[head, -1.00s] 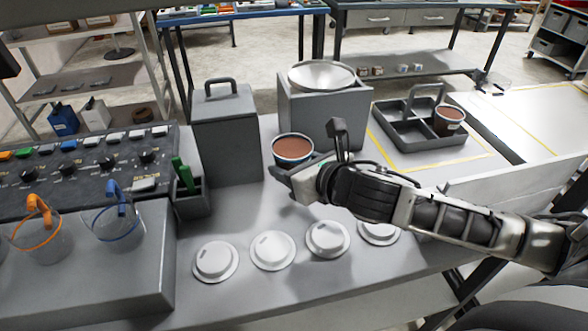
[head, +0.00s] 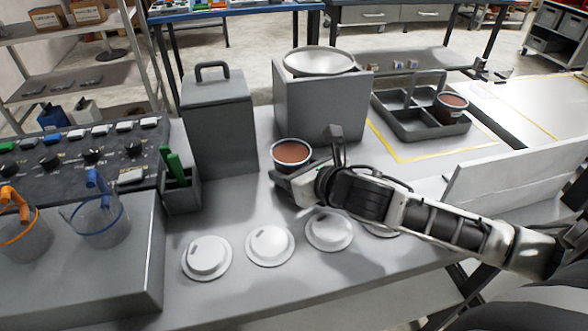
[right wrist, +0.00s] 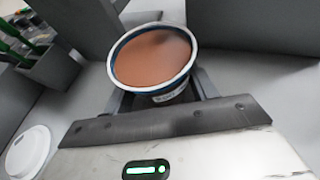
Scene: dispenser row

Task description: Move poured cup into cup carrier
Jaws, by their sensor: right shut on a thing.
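My right gripper (head: 288,178) is shut on a cup filled with brown liquid (head: 291,153). The cup has a white and blue rim and is upright, in front of the grey box with the round bowl-like top. In the right wrist view the cup (right wrist: 155,58) sits between the fingers, its lower part mostly hidden. The grey cup carrier (head: 418,131) with an upright handle stands at the right, inside a yellow outline. A second filled cup (head: 450,108) sits in its right compartment; the other visible compartments look empty. My left gripper is not in view.
Several white lids (head: 270,245) lie along the front of the table. A grey box with a bowl-like top (head: 325,105) stands behind the cup, left of the carrier. A lidded canister (head: 218,125) and a green-handled tool holder (head: 181,190) stand left. A low white panel (head: 515,175) is at right.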

